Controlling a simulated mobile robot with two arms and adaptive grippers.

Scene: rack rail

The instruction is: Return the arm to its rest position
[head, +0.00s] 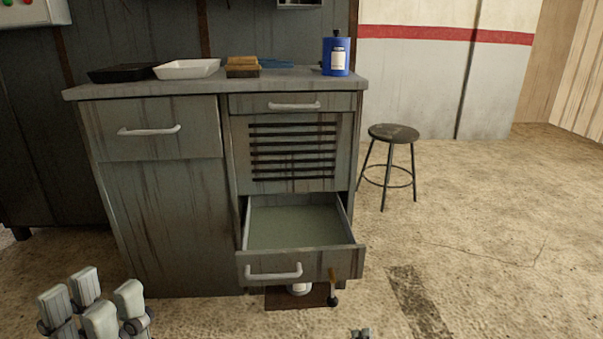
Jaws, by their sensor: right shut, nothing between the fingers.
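My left gripper (93,306) shows at the bottom left of the head view, in front of the grey cabinet's left door. Its pale finger pads stand apart with a gap between them, and I see nothing held. Only the tip of my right gripper (360,334) shows at the bottom edge, right of the middle. It is shut and empty, in front of the open lower drawer and apart from it. Most of both arms is out of view.
The cabinet's lower drawer (300,226) is pulled out and looks empty. On the cabinet top (210,84) are a black tray (122,73), a white tray (187,69), a brown block (242,67) and a blue can (336,54). A stool (394,133) stands right; floor beyond is clear.

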